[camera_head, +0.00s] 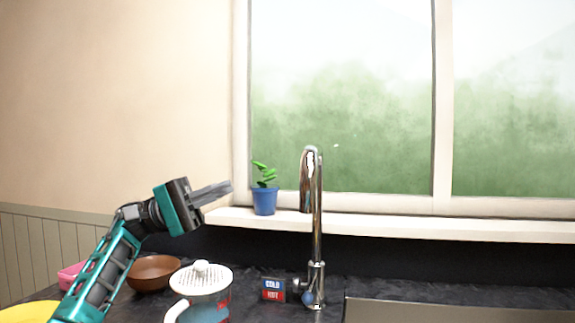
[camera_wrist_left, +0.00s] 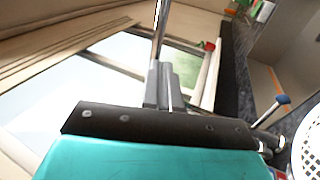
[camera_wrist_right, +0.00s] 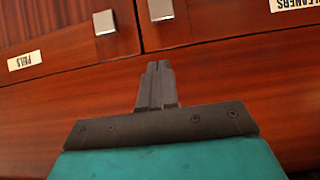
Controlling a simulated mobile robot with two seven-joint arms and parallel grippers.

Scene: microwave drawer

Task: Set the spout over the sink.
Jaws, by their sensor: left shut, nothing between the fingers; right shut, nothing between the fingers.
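The chrome faucet stands upright on the dark counter, with its spout (camera_head: 305,180) arching at the top. The spout's downturned end hangs slightly left of the post (camera_head: 317,235). The metal sink (camera_head: 455,312) lies right of the faucet, only its back part in view. My left gripper (camera_head: 230,187) is shut and empty, left of the spout and apart from it. In the left wrist view a chrome pipe (camera_wrist_left: 161,30) shows beyond the shut fingers (camera_wrist_left: 160,80). My right gripper (camera_wrist_right: 157,80) is shut and empty in front of wooden cabinet fronts; the head view does not show it.
A blue-potted plant (camera_head: 264,200) stands on the windowsill between gripper and spout. Below are a white-topped jug (camera_head: 202,280), a brown bowl (camera_head: 153,272), a pink container (camera_head: 70,274), a yellow dish (camera_head: 28,312) and a cold/hot sign (camera_head: 273,289). Cabinet knobs (camera_wrist_right: 105,22) face my right gripper.

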